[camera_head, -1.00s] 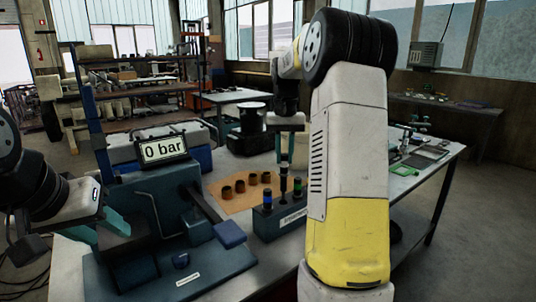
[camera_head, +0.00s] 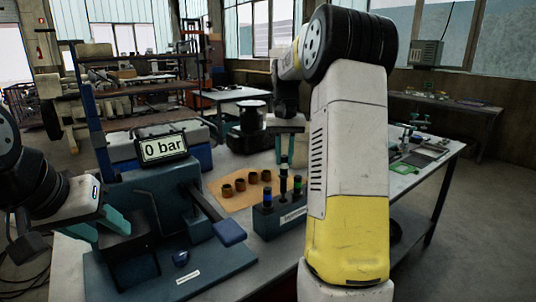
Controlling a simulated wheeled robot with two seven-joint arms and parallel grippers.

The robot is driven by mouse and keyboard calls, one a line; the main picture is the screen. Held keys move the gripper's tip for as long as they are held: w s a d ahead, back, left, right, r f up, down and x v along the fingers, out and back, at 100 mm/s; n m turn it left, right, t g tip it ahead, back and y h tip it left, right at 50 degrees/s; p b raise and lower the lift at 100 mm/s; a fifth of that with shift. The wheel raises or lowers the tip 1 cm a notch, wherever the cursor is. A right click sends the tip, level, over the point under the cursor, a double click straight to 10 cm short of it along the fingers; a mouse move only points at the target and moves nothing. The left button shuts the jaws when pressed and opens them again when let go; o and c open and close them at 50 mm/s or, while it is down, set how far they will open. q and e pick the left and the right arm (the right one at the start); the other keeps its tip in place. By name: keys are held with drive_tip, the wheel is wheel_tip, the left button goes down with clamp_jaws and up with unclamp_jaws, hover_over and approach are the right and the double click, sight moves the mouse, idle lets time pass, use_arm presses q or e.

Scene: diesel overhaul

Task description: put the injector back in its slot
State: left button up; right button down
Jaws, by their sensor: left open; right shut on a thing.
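The injector (camera_head: 283,184) is a slim dark piece, upright in the grip of my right gripper (camera_head: 284,163). It stands over or in the middle of the dark injector rack (camera_head: 280,221); I cannot tell whether its lower end is inside a slot. A blue-banded injector (camera_head: 267,196) stands in the rack to its left, and another banded injector (camera_head: 298,188) stands to its right. My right arm hides the rack's right end. My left gripper (camera_head: 103,228) is open and empty, beside the test stand at the left.
The blue-grey test stand (camera_head: 150,205) with a lever and a "0 bar" display (camera_head: 162,148) fills the left of the bench. Several brown cups (camera_head: 239,184) stand on an orange-brown mat (camera_head: 232,202) behind the rack. A dark round-topped device (camera_head: 252,125) stands farther back.

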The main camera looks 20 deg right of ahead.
sight(284, 174)
drive_tip(key=shift+f, duration=3.2)
drive_tip(key=shift+f, duration=1.15)
drive_tip(key=c, duration=0.8)
unclamp_jaws()
drive_tip(key=shift+o, duration=0.2)
drive_tip(key=shift+r, duration=0.1)
